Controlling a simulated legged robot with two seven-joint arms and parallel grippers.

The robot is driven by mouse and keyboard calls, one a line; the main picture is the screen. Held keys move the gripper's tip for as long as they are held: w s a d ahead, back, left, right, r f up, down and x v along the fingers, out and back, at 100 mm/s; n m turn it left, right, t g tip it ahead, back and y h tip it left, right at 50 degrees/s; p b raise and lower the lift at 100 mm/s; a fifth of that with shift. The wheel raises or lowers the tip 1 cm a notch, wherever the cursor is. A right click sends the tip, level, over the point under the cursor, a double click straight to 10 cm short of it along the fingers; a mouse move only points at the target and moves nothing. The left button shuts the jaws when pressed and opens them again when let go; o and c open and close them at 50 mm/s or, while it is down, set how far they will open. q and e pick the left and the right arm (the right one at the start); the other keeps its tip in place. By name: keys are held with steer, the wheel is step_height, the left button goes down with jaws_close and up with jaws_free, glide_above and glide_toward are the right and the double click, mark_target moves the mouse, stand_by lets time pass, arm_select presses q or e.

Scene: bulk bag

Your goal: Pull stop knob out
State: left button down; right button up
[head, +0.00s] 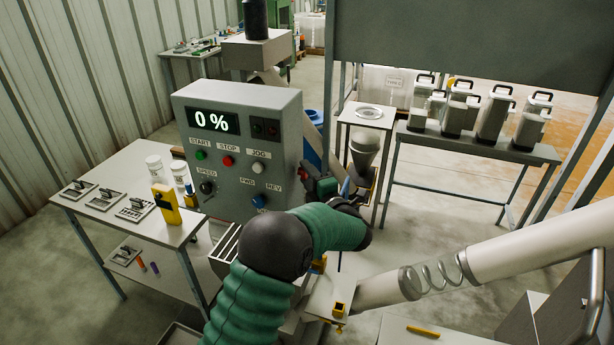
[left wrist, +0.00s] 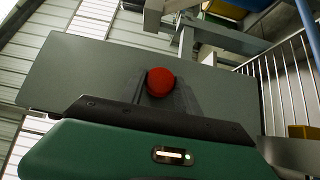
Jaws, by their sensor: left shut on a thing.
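The red stop knob (left wrist: 160,82) shows in the left wrist view, standing out from the grey side face of the control box (left wrist: 95,75). The dark fingers of my left gripper (left wrist: 161,97) are shut on it, and they hide its base. In the head view the control box (head: 245,112) reads 0 %. My left gripper (head: 322,187) is at the right side of this box, partly hidden behind my green-sleeved arm. I cannot tell how far out the knob stands. My right gripper is not in view.
The box front has a red STOP button (head: 227,160) and other controls. A table (head: 130,165) at left holds white jars and a yellow device. A grey bench (head: 470,143) at right carries several metal canisters. A pale tube (head: 500,245) with a coil crosses the lower right.

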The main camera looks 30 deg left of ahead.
arm_select(q)
steer(key=shift+d+f+b, duration=0.25)
steer(key=shift+f+b, duration=0.2)
steer(key=shift+r, duration=0.15)
steer(key=c, duration=1.2)
jaws_free()
steer(key=shift+d, duration=0.1)
steer(key=shift+o, duration=1.3)
steer(key=shift+w+d, duration=0.1)
steer(key=shift+o, duration=0.3)
steer(key=shift+d+r, duration=0.2)
steer(key=b+v, duration=0.3)
steer(key=v, duration=1.3)
steer(key=shift+d+b, duration=0.35)
steer(key=shift+d, duration=0.1)
